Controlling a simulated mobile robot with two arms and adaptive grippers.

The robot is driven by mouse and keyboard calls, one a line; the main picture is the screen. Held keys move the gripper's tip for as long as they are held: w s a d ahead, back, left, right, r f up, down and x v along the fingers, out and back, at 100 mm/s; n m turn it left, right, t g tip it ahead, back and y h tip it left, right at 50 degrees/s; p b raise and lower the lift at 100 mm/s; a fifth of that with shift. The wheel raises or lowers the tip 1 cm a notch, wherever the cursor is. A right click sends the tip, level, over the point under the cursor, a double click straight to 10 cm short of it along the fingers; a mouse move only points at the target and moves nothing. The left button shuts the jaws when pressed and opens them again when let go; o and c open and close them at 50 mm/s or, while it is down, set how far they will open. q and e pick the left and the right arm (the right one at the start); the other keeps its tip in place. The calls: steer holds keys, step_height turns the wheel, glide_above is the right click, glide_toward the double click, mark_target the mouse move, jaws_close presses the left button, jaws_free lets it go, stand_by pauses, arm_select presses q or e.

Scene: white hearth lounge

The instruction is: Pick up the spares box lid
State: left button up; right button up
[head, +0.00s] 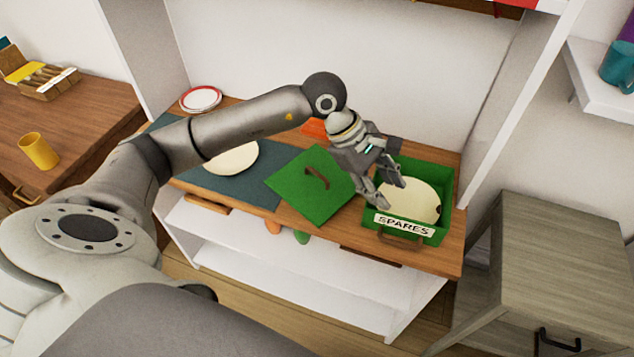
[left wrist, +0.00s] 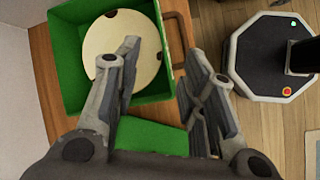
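The spares box lid (head: 310,186) is a flat green square with a brown handle on top. It lies on the wooden top, left of the box and partly over a dark mat. The green spares box (head: 446,180) stands uncovered with a cream disc (head: 412,203) inside. The box also shows in the left wrist view (left wrist: 68,68), with a green surface (left wrist: 150,135), seemingly the lid, below it and partly hidden by the gripper. My left gripper (head: 392,173) is open and empty above the box's left side, right of the lid. My right gripper is out of view.
A cream plate (head: 232,158) rests on the dark mat (head: 205,180). A red-rimmed plate (head: 201,98) is at the back left. An orange thing (head: 313,127) lies behind the lid. A grey wooden cabinet (head: 560,240) stands at right, and white uprights flank the unit.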

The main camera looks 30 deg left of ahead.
arm_select(q)
steer(key=w+a+y, duration=0.2)
steer(key=a+y, duration=0.5)
steer(key=a, duration=1)
glide_above(317, 172)
steer(key=f, duration=0.2)
steer(key=f+p, duration=0.1)
steer(key=f, duration=0.1)
steer(key=shift+s+d, duration=0.1)
steer(key=shift+s, duration=0.25)
steer(key=shift+f, duration=0.5)
steer(key=p+x, duration=0.2)
steer(key=x, duration=0.2)
steer(key=shift+s+d+f, duration=0.1)
steer(key=shift+s+f, duration=0.1)
steer(key=shift+f, duration=0.2)
jaws_close()
